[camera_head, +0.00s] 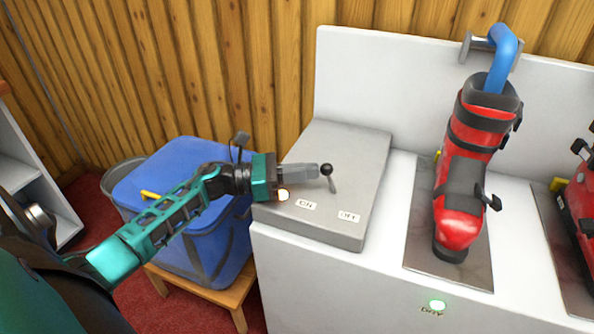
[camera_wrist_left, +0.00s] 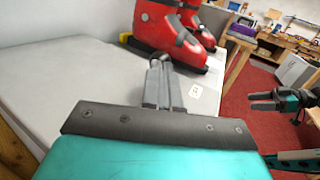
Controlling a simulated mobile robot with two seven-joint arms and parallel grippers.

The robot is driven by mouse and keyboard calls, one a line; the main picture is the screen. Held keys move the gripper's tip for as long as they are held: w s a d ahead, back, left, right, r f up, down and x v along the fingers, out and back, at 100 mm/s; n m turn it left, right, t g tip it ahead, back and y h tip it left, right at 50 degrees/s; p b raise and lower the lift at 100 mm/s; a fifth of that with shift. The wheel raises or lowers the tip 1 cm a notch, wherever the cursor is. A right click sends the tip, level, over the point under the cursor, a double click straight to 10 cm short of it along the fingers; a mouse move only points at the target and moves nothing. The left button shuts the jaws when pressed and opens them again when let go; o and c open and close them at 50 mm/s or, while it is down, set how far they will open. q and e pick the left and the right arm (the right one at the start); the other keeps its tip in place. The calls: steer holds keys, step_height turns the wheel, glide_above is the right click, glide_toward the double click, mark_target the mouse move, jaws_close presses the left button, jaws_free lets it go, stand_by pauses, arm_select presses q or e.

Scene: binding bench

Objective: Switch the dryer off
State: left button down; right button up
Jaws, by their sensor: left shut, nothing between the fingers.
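The dryer (camera_head: 400,264) is a white cabinet with a grey control box (camera_head: 345,150) on its left top. A short lever with a black ball knob (camera_head: 326,170) rises from the box and leans slightly left, toward the ON side. The ON label (camera_head: 306,204) and the OFF label (camera_head: 349,216) lie along the box's front edge. My left gripper (camera_head: 316,171) is shut and empty, its tips right beside the knob's left side; I cannot tell if they touch. In the left wrist view the knob (camera_wrist_left: 157,60) shows just beyond the fingertips (camera_wrist_left: 158,72). My right gripper (camera_wrist_left: 266,101) shows at the right there; its opening is unclear.
A blue cooler (camera_head: 190,185) stands left.

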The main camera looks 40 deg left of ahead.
arm_select(q)
steer(key=shift+r, duration=0.1)
arm_select(e)
steer(key=shift+r, duration=0.1)
